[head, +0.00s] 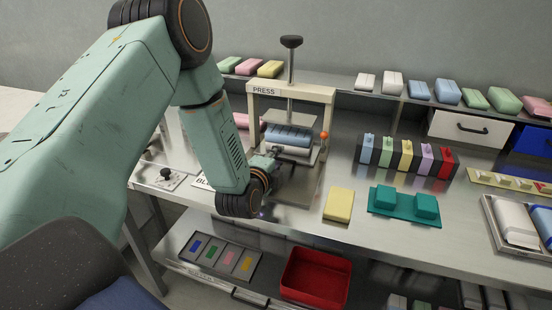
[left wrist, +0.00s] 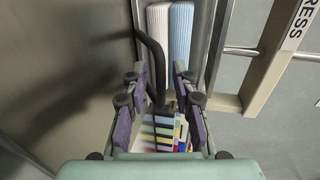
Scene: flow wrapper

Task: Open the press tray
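The press (head: 291,92) is a cream frame with a black knob on top, standing at the back of the steel bench. A blue ribbed block (head: 288,133) lies under its crossbar on a light metal tray (head: 296,151). My left gripper (head: 277,158) is at the tray's front left, partly hidden by my wrist. In the left wrist view its two padded fingers (left wrist: 158,110) are open, with a dark curved handle (left wrist: 152,48) reaching between them. I cannot tell whether they touch it. My right gripper is not in view.
A red-knobbed lever (head: 323,135) is on the press's right. A yellow block (head: 339,204) and a teal tray with two blocks (head: 405,209) lie to the right. A red bin (head: 315,279) stands on the lower shelf. The shelf behind holds several coloured packs (head: 447,92).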

